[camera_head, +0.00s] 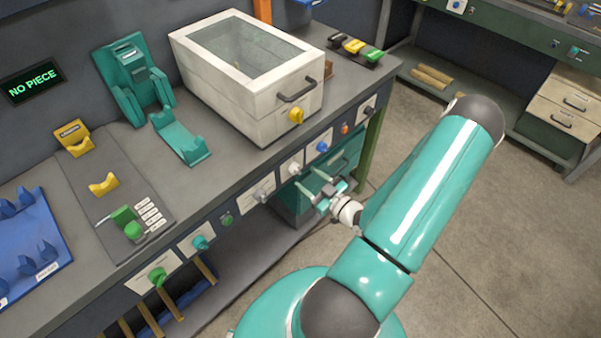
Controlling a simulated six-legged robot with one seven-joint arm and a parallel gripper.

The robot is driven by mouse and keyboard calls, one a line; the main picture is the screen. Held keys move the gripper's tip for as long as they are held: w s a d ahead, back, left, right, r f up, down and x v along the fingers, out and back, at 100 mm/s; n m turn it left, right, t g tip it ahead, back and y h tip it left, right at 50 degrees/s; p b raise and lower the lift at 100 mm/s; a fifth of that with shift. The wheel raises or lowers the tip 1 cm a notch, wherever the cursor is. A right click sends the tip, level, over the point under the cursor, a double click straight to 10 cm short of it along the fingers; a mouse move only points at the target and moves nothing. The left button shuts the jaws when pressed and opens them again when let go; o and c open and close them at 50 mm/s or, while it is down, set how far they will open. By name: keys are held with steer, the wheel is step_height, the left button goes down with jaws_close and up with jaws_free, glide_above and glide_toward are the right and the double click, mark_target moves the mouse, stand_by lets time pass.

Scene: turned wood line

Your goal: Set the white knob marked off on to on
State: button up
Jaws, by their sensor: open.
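A white knob (294,168) sits on a small pale plate on the front edge of the workbench (85,285). Its marking and pointer direction are too small to read. A light grey knob (262,194) sits on the plate to its left and a blue knob (322,146) to its right. My gripper (312,180) is open and empty. Its two fingers point towards the bench front, just below and right of the white knob in the picture. They appear apart from the knob.
More knobs line the bench front, including a teal knob (200,242) and a green knob (157,276). A white lidded box (265,120) with a yellow knob (295,116) stands above. A teal drawer unit (290,205) is below. Floor at right is clear.

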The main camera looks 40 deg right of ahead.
mark_target(300, 172)
steer(key=shift+w, duration=1.95)
steer(key=c, duration=1)
steer(key=m, duration=0.4)
steer(key=shift+m, duration=2.4)
